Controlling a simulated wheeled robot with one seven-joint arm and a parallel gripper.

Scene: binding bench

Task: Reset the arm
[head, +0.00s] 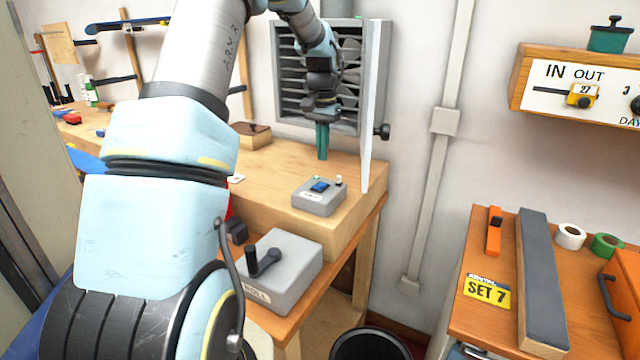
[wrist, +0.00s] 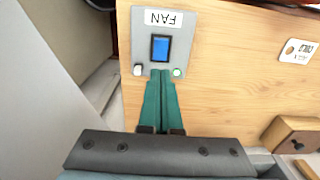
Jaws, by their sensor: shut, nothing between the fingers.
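My gripper (head: 322,141) points down above the wooden bench (head: 268,172), in front of the louvred vent unit on the wall. Its teal fingers are shut together with nothing between them. In the wrist view my gripper (wrist: 161,78) hangs over the bench, its fingertips overlapping the near edge of the fan switch box in the picture. The grey fan switch box (head: 318,196) has a blue rocker and a small white knob. It also shows in the wrist view (wrist: 177,22), with its FAN label. In the head view the gripper is above and behind this box, apart from it.
The louvred vent (head: 290,90) has an open side panel (head: 372,110) close to the gripper. A grey crank box (head: 280,268) stands at the bench front. A wooden block (head: 252,136) lies left of the gripper. A separate right-hand table (head: 478,240) holds tape rolls.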

